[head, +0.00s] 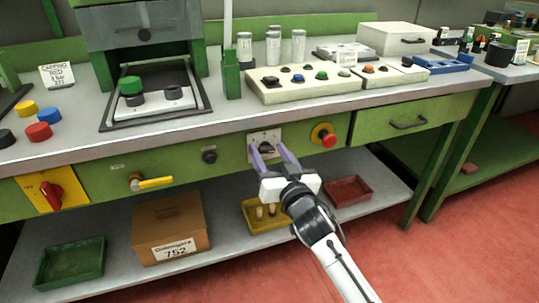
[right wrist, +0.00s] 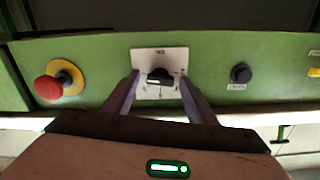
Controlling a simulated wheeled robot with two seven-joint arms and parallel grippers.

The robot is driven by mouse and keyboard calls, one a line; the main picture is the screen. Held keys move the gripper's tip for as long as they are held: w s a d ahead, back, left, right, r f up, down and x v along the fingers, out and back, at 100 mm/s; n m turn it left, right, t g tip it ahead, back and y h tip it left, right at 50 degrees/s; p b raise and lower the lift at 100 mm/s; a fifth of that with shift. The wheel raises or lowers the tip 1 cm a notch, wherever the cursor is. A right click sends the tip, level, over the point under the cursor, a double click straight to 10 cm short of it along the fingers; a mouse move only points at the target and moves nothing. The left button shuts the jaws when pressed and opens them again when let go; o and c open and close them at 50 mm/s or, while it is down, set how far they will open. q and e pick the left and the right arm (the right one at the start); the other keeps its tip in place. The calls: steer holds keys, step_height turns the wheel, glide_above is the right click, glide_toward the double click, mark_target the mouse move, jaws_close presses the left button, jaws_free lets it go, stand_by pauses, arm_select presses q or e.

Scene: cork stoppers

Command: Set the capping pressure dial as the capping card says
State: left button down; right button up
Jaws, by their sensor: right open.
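The capping card (head: 57,76) stands at the back left of the bench. Its top lines read "CAPPING" and "RED"; the lower lines are too small to read surely. A black dial knob (head: 266,149) sits on a white scale plate on the green front panel. It also shows in the right wrist view (right wrist: 160,77), where the plate's label is not clearly legible. My right gripper (head: 268,152) is open, its purple fingers on either side of this knob; I cannot tell whether they touch it. My left gripper is out of view.
On the same panel are a red mushroom button (head: 328,136) to the right, a small black knob (head: 209,156), a yellow lever (head: 152,183) and a red rotary switch (head: 50,194) to the left. A button console (head: 300,90) stands on the bench above.

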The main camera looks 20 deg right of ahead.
steer(key=c, duration=1.1)
